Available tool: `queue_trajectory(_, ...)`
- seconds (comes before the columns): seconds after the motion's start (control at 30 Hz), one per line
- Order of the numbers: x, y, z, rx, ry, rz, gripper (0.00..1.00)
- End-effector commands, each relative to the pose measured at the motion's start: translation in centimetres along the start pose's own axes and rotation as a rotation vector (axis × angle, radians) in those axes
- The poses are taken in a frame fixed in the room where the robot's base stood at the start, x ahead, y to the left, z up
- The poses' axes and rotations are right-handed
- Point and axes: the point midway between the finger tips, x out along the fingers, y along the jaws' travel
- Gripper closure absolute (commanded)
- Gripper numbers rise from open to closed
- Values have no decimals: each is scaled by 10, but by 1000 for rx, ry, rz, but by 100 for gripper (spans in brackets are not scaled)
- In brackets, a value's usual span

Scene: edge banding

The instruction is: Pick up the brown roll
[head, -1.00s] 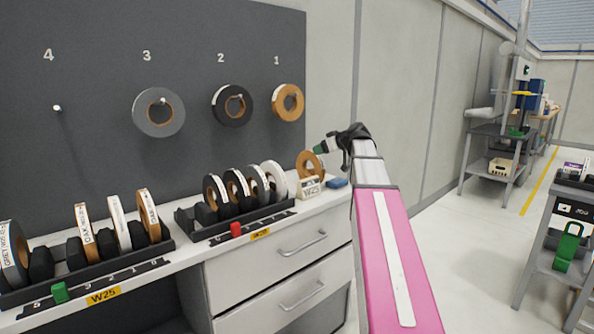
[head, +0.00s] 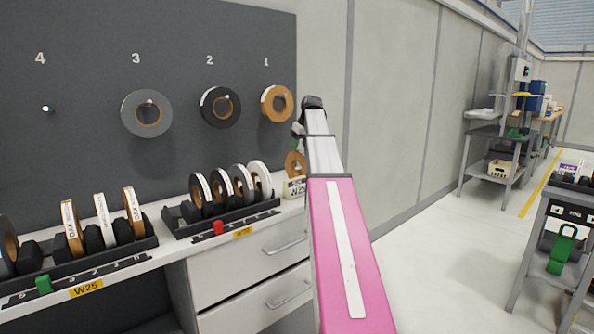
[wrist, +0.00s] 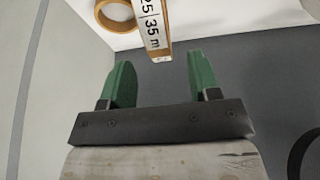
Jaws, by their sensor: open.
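Another brown roll (head: 268,110) hangs on peg 1. In the wrist view a brown ring-shaped roll (wrist: 118,27) shows at the top, cut off by the edge, beside a white label (wrist: 150,28) reading "25 35 m". My gripper (wrist: 158,65) has two green fingers, apart and empty, with the roll and label beyond their tips. In the head view its fingers are hard to make out near the end of my arm, below peg 1.
A grey roll (head: 126,115) and a black roll (head: 210,117) hang on pegs 3 and 2. Two black racks (head: 178,228) (head: 90,262) of several upright rolls stand on the counter left of my arm. A pale wall (head: 395,130) rises on the right.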

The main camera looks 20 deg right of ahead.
Motion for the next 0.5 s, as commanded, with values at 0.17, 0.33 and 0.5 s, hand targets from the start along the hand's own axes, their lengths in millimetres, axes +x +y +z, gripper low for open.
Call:
queue_trajectory(0.17,12,0,1,-1,0,-1,44)
queue_trajectory(0.33,30,-1,3,-1,0,-1,44)
queue_trajectory(0.5,54,-1,3,-2,0,-1,44)
